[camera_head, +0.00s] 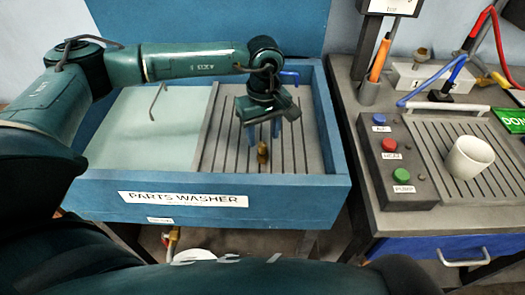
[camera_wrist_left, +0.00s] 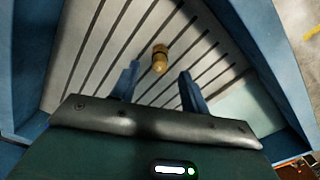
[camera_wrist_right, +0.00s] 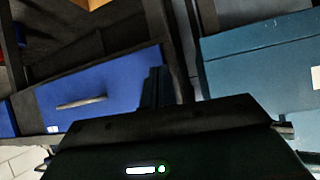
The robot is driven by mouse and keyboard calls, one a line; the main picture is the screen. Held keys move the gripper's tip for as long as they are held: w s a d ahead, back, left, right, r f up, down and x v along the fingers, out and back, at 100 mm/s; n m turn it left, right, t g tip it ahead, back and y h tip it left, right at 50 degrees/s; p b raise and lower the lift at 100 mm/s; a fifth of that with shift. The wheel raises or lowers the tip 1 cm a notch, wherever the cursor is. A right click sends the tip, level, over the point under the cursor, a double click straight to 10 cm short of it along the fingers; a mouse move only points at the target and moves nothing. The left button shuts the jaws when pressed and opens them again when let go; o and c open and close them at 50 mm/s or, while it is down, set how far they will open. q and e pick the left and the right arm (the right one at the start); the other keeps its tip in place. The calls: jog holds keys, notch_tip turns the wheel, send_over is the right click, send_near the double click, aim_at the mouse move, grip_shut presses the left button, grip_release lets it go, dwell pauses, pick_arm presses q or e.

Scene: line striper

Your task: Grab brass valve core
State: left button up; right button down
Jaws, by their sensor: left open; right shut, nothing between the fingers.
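The brass valve core (camera_head: 262,153) stands on the slatted grey rack (camera_head: 228,152) inside the blue parts washer (camera_head: 265,205). My left gripper (camera_head: 264,130) is open above the rack, close to the brass core in the head view. In the left wrist view the brass core (camera_wrist_left: 160,58) lies just beyond the gap between the two blue fingers (camera_wrist_left: 160,82), with nothing between them. My right gripper (camera_wrist_right: 155,88) is shut and empty in its wrist view, in front of a blue drawer (camera_wrist_right: 100,95). I cannot make it out in the head view.
The washer's raised blue walls surround the rack, with a pale liquid or panel area (camera_head: 145,130) at its left. On the right, a bench holds a button box (camera_head: 400,165), a white cup (camera_head: 468,157), an orange-handled tool (camera_head: 380,58) and cables.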

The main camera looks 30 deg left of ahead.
aim_at(263, 144)
pick_arm(q)
jog(key=shift+w+a+f+p, duration=0.1)
jog(key=shift+f+p, duration=0.25)
jog(key=shift+f, duration=1)
jog(key=shift+a+f+p, duration=0.1)
jog(key=shift+f+p, duration=0.25)
jog(key=shift+f, duration=1)
jog(key=shift+c, duration=0.5)
grip_shut()
